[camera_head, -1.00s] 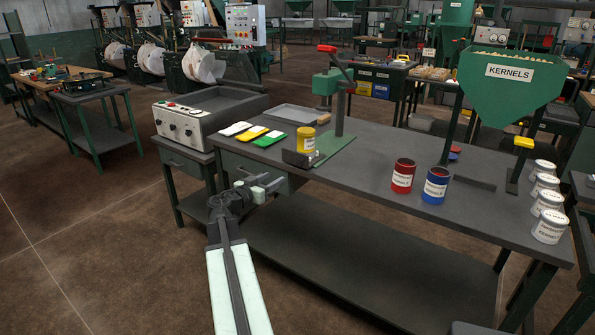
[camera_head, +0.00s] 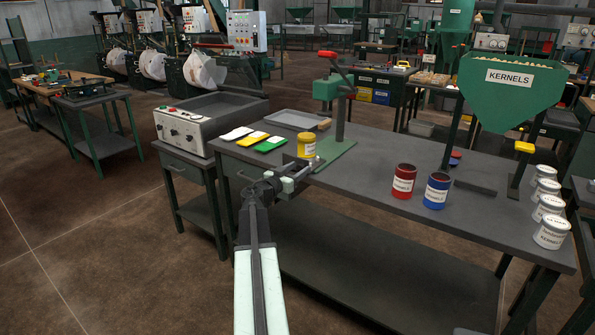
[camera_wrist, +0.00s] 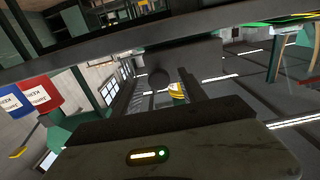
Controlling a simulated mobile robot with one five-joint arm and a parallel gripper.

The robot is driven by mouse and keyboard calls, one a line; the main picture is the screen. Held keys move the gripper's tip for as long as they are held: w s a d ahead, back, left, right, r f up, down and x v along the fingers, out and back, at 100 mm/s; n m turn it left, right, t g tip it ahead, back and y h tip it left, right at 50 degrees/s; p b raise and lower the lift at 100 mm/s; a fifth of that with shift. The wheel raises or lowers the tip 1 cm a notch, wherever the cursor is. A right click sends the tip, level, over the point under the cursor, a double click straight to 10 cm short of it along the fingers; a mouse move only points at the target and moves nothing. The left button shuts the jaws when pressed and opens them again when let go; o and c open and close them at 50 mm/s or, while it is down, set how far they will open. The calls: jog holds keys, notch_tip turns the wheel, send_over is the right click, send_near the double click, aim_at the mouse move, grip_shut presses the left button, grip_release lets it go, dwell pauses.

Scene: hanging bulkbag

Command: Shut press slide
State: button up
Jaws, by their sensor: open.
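The green press (camera_head: 338,90) with a red handle (camera_head: 336,60) stands on its green base plate near the back of the long grey workbench. A yellow can (camera_head: 306,145) stands by the base plate, at the press's front left. My gripper (camera_head: 312,168) is open, low at the bench's front edge, just in front of the can. The dark sliding part at the front of the press is covered by my gripper in the head view, so I cannot tell its position. In the tilted wrist view, the yellow can (camera_wrist: 177,91) shows small beyond my gripper.
Yellow and green packets (camera_head: 270,143) lie left of the can, beside a grey tray (camera_head: 297,119). A red can (camera_head: 404,181) and blue can (camera_head: 436,190) stand to the right, near the green kernels hopper (camera_head: 510,85). A control box (camera_head: 181,132) is at the left.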

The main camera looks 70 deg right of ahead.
grip_shut()
jog(key=shift+w, duration=0.1)
dwell(1.2)
